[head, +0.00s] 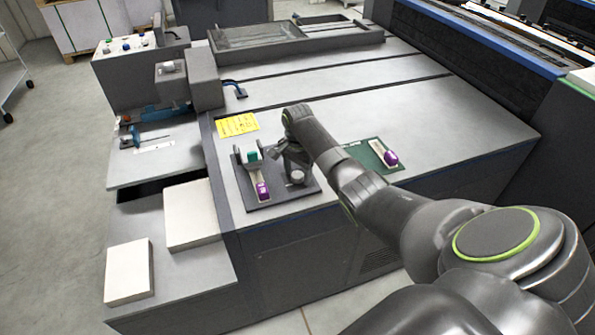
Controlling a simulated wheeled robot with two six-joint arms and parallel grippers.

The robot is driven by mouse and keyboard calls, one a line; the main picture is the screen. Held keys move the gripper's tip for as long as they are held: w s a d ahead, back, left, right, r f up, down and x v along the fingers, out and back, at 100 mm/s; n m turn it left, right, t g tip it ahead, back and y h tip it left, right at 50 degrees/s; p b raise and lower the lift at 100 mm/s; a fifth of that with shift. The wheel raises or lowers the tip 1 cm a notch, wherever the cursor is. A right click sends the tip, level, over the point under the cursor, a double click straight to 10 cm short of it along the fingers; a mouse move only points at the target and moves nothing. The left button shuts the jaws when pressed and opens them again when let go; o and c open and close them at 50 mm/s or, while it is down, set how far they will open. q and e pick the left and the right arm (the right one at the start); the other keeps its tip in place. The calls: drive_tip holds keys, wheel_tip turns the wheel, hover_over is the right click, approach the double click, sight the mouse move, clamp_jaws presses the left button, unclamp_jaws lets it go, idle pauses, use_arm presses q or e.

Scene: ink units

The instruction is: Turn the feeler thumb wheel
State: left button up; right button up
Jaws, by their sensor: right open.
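A dark plate (282,197) lies on the front left of the grey machine top. On it stands a small round pale knob (297,177), which may be the feeler thumb wheel; the view is too small to be sure. A purple-ended pale strip (262,191) and a small green block (252,155) are on the same plate, left of the knob. My right gripper (288,164) points down over the plate, close to the knob. It is open; whether it touches the knob cannot be told. My left gripper is out of view.
A green mat (368,151) with a second purple-ended strip (390,158) lies right of my gripper, partly behind my arm. A yellow label (237,125) lies behind the plate. White blocks (128,271) sit on the lower left ledge.

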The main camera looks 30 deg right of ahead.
sight(297, 174)
drive_tip(key=c, duration=1)
drive_tip(key=shift+r+p, duration=0.2)
drive_tip(key=shift+p, duration=0.4)
drive_tip(key=m+p, duration=0.2)
drive_tip(key=p, duration=0.1)
drive_tip(key=shift+r+m, duration=0.1)
drive_tip(key=shift+m, duration=0.2)
drive_tip(key=shift+m+p, duration=0.45)
drive_tip(key=shift+m, duration=0.15)
drive_tip(key=shift+f, duration=0.3)
drive_tip(key=o, duration=1)
wheel_tip(297, 174, up, 18)
drive_tip(key=shift+f, duration=0.25)
